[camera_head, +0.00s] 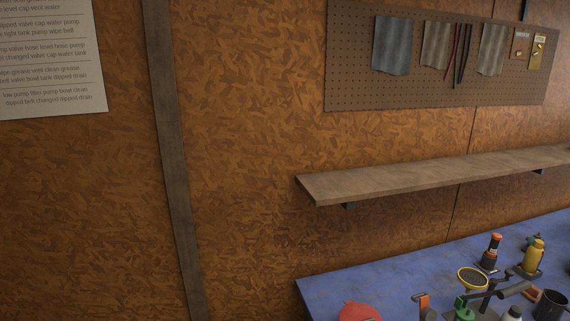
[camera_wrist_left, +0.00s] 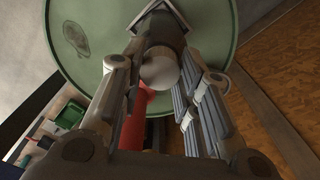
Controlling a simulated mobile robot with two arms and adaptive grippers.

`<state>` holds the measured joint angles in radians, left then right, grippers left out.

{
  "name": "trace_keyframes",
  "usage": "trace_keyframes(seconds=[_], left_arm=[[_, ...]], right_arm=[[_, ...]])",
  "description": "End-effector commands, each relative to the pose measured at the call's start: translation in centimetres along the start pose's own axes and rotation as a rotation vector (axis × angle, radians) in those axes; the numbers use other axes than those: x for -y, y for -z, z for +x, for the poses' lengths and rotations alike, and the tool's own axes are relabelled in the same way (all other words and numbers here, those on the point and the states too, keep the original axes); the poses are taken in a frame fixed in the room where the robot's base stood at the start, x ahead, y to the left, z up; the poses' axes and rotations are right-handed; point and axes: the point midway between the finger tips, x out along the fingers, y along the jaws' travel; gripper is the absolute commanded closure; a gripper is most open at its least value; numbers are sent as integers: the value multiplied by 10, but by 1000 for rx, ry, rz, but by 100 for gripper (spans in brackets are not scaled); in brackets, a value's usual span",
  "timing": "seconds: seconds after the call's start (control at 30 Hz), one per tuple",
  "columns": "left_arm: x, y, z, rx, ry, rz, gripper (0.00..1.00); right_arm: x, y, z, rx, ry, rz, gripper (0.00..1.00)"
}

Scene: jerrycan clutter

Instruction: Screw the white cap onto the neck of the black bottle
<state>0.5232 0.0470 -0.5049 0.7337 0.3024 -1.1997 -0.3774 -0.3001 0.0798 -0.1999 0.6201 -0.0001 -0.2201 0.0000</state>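My left gripper (camera_wrist_left: 160,90) shows in the left wrist view, with its two fingers spread and a wide gap between them. A dark grey cylindrical part with a pale, rounded end (camera_wrist_left: 160,69) shows between the finger ends. I cannot tell what it is or whether the fingers touch it. In the head view, neither gripper can be made out. A dark bottle with an orange top (camera_head: 490,252) stands farther back. I cannot identify the task's white cap or black bottle with certainty.
The blue table (camera_head: 345,287) holds a yellow funnel (camera_head: 472,278), a yellow bottle (camera_head: 533,256), a black mug (camera_head: 552,304) and a red object (camera_head: 358,312). Its far left corner is clear. A wooden shelf (camera_head: 430,174) is above. A large green round surface (camera_wrist_left: 85,75) fills the wrist view's background.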

Motion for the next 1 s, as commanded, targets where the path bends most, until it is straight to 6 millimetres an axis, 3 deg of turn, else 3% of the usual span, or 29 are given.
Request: trace_keyframes(seconds=[0.17, 0.5, 1.0], left_arm=[[0, 0, 0, 0, 1, 23, 91], [1, 0, 0, 0, 2, 394, 92], [0, 0, 1, 0, 1, 514, 92]], right_arm=[[0, 0, 0, 0, 0, 0, 20], [0, 0, 4, 0, 0, 0, 20], [0, 0, 5, 0, 0, 0, 20]])
